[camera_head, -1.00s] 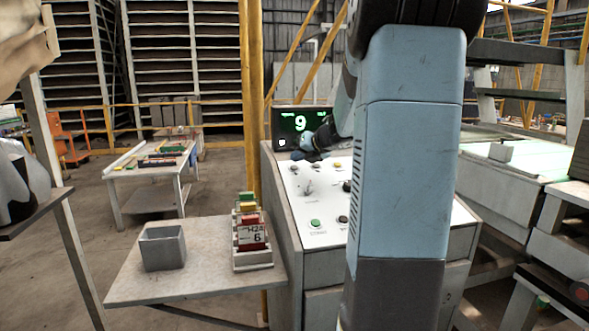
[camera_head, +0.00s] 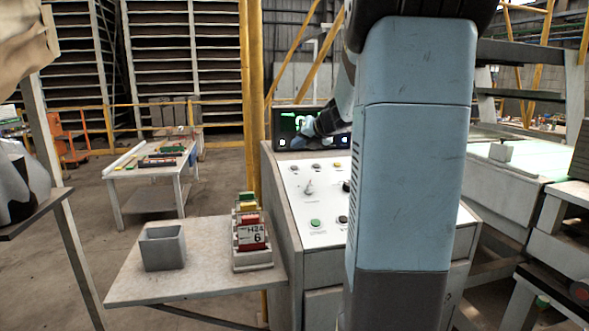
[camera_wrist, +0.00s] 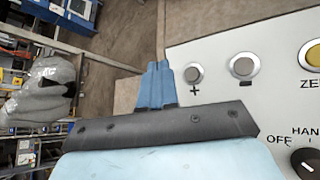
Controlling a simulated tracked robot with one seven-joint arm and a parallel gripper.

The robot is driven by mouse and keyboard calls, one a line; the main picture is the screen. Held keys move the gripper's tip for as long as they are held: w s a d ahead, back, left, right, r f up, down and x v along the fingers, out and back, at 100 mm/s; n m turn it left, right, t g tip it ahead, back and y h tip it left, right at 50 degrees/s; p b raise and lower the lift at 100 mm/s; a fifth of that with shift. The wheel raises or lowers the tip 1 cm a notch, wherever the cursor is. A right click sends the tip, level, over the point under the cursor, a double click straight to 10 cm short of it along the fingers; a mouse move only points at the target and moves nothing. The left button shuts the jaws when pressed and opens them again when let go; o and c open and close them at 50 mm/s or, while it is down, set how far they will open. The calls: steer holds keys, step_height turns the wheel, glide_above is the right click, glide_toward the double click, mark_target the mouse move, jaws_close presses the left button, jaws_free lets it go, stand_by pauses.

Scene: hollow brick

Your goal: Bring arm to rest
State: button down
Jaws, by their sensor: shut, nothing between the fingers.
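My arm rises in front of the head camera and hides much of the control console. My gripper (camera_head: 308,124) is small in the head view, in front of the console's screen (camera_head: 283,128) and above the sloped button panel (camera_head: 318,226). In the wrist view my gripper's blue fingers (camera_wrist: 158,84) are together with nothing between them. They show beside the plus button (camera_wrist: 193,75) and clear of the white panel's knobs, as far as I can tell.
A side shelf (camera_head: 208,277) holds an open grey box (camera_head: 163,247) and a rack of coloured cards (camera_head: 250,235). A low table (camera_head: 150,172) with coloured bars stands behind. Yellow posts (camera_head: 250,100) rise behind the console. Floor at left is open.

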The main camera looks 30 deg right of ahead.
stand_by(0.4)
steer(key=s+a+f+n+g, duration=0.1)
steer(key=s+a+n+g, duration=0.1)
steer(key=s+a+n, duration=0.65)
steer(key=s+a+n+g, duration=0.2)
steer(key=s+a+n, duration=0.4)
steer(key=a+n, duration=0.45)
steer(key=s+a+f+n+g+h, duration=0.1)
steer(key=s+f+n, duration=0.1)
steer(key=s+n, duration=0.7)
steer(key=s+a+f+n+h, duration=0.1)
steer(key=s+f+n, duration=0.1)
steer(key=s+n, duration=0.7)
steer(key=n, duration=0.3)
steer(key=shift+a+f+g+h, duration=0.15)
steer(key=shift+f+g+h, duration=0.15)
steer(key=shift+f+g, duration=0.1)
steer(key=shift+s, duration=0.1)
